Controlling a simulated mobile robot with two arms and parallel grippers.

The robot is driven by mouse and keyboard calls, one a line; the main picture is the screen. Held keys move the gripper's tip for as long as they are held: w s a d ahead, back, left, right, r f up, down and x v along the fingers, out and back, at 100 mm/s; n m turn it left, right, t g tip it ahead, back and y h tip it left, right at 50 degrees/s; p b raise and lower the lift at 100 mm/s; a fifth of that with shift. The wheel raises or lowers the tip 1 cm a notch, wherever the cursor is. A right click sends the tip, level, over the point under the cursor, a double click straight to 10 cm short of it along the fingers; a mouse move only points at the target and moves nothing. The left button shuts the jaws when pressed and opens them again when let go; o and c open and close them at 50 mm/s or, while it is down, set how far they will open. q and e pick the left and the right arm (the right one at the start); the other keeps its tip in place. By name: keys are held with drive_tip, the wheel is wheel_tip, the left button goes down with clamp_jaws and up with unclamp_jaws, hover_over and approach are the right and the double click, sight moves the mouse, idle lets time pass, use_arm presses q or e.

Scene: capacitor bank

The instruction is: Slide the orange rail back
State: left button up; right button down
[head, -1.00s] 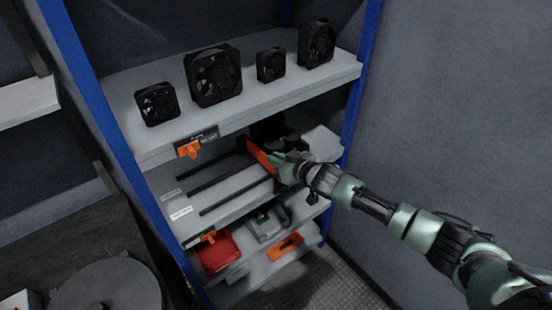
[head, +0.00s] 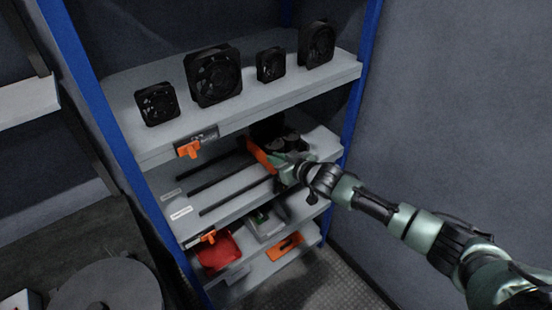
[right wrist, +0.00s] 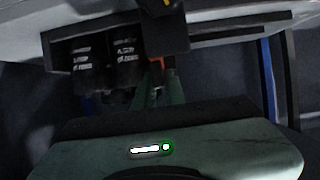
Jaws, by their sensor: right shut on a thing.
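The orange rail (head: 258,155) stands across the middle shelf in the head view, beside dark cylindrical parts at the shelf's right. My right gripper (head: 284,164) is at the rail's near end, shut on it, and covers that end. In the right wrist view, my right gripper's green fingers (right wrist: 160,92) reach in beside a small orange patch of the rail (right wrist: 155,63). Black capacitors (right wrist: 82,62) with white print stand to the left there. My left gripper is not in view.
Dark slide strips (head: 233,196) run along the middle shelf (head: 222,210), which is clear left of the rail. Several black fans (head: 213,76) stand on the shelf above. A red bin (head: 216,254) sits on the shelf below. A blue post (head: 361,90) bounds the rack at right.

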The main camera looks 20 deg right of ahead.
drive_tip(key=s+a+p, duration=0.1)
drive_tip(key=s+a, duration=0.2)
drive_tip(key=a, duration=0.6)
drive_tip(key=s+a+p, duration=0.1)
drive_tip(key=s+a, duration=0.2)
drive_tip(key=a, duration=0.6)
drive_tip(key=shift+s, duration=0.2)
drive_tip(key=c, duration=1.5)
unclamp_jaws()
drive_tip(key=shift+d, duration=0.1)
drive_tip(key=shift+b+v, duration=0.5)
drive_tip(key=shift+v, duration=3.45)
